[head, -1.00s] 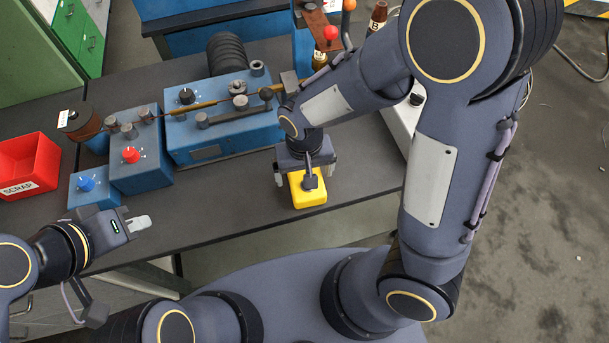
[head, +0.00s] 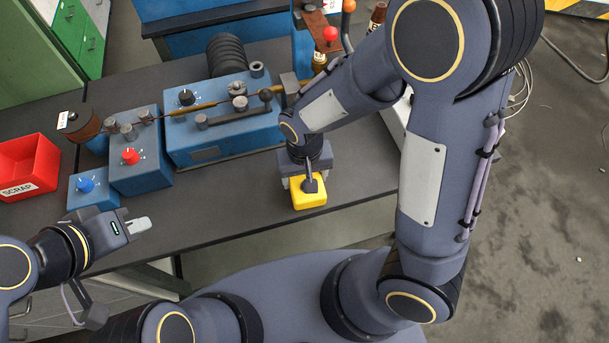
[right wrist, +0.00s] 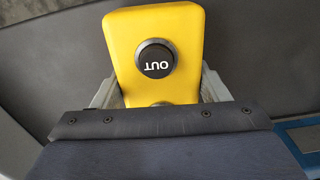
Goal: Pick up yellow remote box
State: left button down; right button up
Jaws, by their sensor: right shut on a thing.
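The yellow remote box (head: 312,201) is at the front edge of the dark table, below my right gripper (head: 308,184). In the right wrist view the box (right wrist: 188,28) shows a round black button (right wrist: 155,60) marked OUT; its near end is hidden behind the gripper body. The grey fingers of my right gripper (right wrist: 160,90) are against both sides of the box. I cannot tell whether the box touches the table. My left gripper (head: 139,225) is empty near the table's front left edge; its fingers are seen side-on, so their opening does not show.
A blue winding machine (head: 220,135) stands behind the box, with blue control units (head: 140,170) carrying red and blue knobs to its left. A red scrap bin (head: 28,165) is at the far left. The dark table top (head: 240,205) is clear left of the box.

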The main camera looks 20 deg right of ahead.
jog(key=shift+r, duration=0.1)
jog(key=shift+r, duration=0.2)
notch_tip(320, 180, up, 3)
jog(key=shift+s+d+r+p, duration=0.15)
jog(key=shift+r+p, duration=0.05)
jog(key=shift+p, duration=0.1)
jog(key=s+d+r, duration=0.1)
jog(key=s+r, duration=0.1)
jog(key=r, duration=0.1)
jog(key=s+d+r, duration=0.1)
jog(key=shift+d+r+p, duration=0.3)
jog(key=shift+r+p, duration=0.1)
jog(key=s+d+r, duration=0.4)
jog(key=s+d, duration=0.2)
jog(key=s, duration=0.1)
jog(key=shift+d+r+p, duration=0.15)
jog(key=shift+d+p, duration=0.1)
jog(key=shift+p, duration=0.15)
jog(key=shift+s, duration=0.15)
